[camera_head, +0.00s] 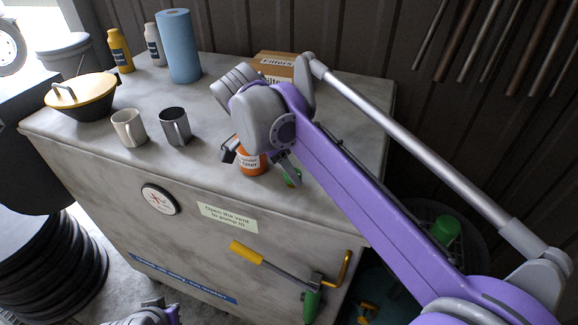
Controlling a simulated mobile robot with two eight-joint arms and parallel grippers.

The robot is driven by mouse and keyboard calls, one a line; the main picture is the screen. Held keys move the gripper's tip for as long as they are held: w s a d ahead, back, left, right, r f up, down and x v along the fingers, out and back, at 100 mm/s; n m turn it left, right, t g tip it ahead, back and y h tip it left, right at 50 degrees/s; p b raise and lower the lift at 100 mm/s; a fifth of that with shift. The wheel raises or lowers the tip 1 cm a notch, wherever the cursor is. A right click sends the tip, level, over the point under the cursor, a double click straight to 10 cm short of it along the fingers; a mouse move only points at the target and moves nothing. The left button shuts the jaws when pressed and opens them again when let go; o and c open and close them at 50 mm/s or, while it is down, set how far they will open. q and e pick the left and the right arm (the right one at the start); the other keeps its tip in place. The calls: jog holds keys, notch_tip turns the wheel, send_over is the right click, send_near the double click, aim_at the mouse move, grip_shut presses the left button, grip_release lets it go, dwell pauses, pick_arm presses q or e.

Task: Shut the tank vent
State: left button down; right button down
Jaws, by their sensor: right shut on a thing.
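I cannot clearly pick out the tank vent; a sign (228,217) on the grey cabinet's front reads "Open the vent to pump it". My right gripper (257,161) is low over the worktop's front edge, its fingers on both sides of an orange can (253,166) with a white "filter" label. It appears shut on this can; its arm hides part of it. A small green thing (293,178) shows by the right finger, mostly covered. My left gripper (150,314) shows only partly at the bottom edge; its fingers are not clear.
The worktop (185,205) carries a yellow-lidded pot (82,93), two mugs (129,128), a blue roll (179,47), bottles (120,50) and a filter box (273,65). A gauge (160,199) and a yellow-handled lever (246,252) are on the front. Tyres (55,270) stand left.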

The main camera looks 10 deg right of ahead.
dwell(0.4)
jog(key=shift+c, duration=1.8)
grip_release()
jog(key=v, duration=1.1)
jog(key=shift+d+f, duration=0.1)
